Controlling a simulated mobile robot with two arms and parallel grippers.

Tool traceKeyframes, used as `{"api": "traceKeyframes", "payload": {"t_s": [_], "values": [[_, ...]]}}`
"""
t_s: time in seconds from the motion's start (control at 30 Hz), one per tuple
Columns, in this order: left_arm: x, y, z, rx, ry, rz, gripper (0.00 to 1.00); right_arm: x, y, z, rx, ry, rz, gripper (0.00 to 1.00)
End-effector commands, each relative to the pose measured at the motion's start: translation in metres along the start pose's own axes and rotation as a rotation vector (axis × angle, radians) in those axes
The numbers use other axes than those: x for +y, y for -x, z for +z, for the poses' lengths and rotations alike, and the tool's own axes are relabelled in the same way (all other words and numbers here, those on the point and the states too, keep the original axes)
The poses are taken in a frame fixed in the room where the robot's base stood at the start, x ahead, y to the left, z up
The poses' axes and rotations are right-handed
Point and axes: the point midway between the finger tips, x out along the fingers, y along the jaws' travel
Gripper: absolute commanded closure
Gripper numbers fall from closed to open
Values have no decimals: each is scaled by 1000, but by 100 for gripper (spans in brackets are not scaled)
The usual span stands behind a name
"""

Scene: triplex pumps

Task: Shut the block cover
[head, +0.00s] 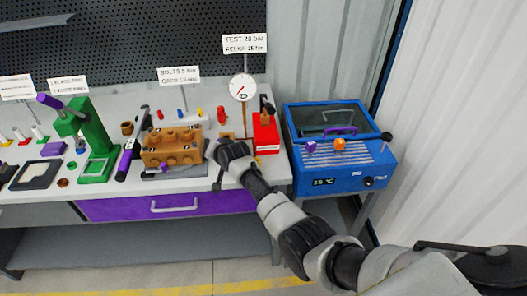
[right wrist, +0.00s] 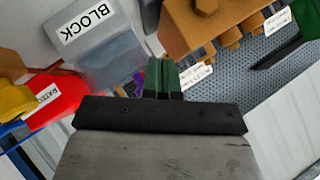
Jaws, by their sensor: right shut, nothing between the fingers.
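The bronze-coloured pump block (head: 172,148) stands on the bench left of my right gripper (head: 217,182). A see-through grey box-like part with a BLOCK label (right wrist: 86,26) shows at the upper left of the right wrist view. I cannot tell whether it is the cover, or how far it is open. Part of a bronze-coloured body (right wrist: 207,22) shows at the top of that view. My right gripper's green fingertips (right wrist: 162,75) are together and empty, near the labelled part; contact cannot be told. My right wrist hides part of the bench in the head view. My left gripper is out of view.
A red device (head: 265,136) and a gauge (head: 242,87) stand behind and right of my right wrist. A blue bath (head: 345,165) stands right of the bench. A green press (head: 95,140) stands left. A purple drawer (head: 120,208) is under the bench top.

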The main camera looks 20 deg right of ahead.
Motion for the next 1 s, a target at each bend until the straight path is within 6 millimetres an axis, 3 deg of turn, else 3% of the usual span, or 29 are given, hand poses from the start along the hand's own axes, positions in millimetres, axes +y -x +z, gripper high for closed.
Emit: {"api": "traceKeyframes", "payload": {"t_s": [0.27, 0.5, 0.57, 1.0], "values": [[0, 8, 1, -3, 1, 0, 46, -5, 5, -6, 1, -1, -1, 100], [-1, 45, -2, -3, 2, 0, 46, -27, 28, -36, 2, -1, 0, 100], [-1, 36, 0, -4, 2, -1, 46, -26, 31, -27, 0, -1, -2, 100], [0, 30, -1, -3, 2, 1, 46, -54, 93, -20, 2, -1, -3, 100]]}}
